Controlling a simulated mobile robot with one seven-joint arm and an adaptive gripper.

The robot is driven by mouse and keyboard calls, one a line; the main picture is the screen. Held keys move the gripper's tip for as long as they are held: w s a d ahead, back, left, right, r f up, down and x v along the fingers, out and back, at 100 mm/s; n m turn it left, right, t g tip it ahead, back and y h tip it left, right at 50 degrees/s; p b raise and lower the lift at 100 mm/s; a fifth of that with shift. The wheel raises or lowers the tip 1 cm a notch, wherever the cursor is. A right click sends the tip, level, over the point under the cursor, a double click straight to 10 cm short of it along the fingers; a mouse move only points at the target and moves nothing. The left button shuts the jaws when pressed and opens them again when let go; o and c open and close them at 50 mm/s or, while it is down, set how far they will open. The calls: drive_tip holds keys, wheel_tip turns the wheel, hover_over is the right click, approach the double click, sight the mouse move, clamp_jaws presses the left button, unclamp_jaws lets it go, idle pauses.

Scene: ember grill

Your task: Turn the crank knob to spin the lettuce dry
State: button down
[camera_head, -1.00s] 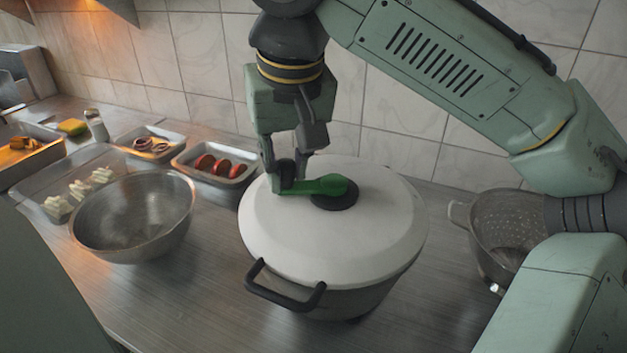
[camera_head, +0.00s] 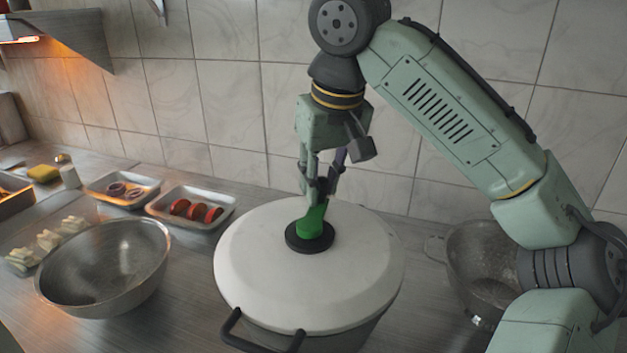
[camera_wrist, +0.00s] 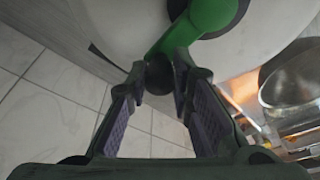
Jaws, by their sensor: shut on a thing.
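The spinner pot has a wide white lid (camera_head: 262,270) and a black side handle (camera_head: 262,335). A green crank arm (camera_head: 312,222) stands on a black hub (camera_head: 309,240) at the lid's centre; it also shows in the wrist view (camera_wrist: 205,14). The crank points toward the back wall. My gripper (camera_head: 322,186) is over the crank's outer end. In the wrist view my gripper (camera_wrist: 160,75) is shut on the dark round crank knob (camera_wrist: 158,76), with one finger pad on each side. The lettuce is hidden under the lid.
A steel bowl (camera_head: 105,265) stands left of the spinner. Trays of tomato slices (camera_head: 190,212) and onion rings (camera_head: 125,190) are behind it. A colander (camera_head: 485,260) stands to the right, close to my arm. The tiled wall is close behind.

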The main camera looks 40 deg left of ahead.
drive_tip(key=c, duration=1.3)
unclamp_jaws()
drive_tip(key=shift+c, duration=0.2)
drive_tip(key=shift+r, duration=0.1)
drive_tip(key=v, duration=1.2)
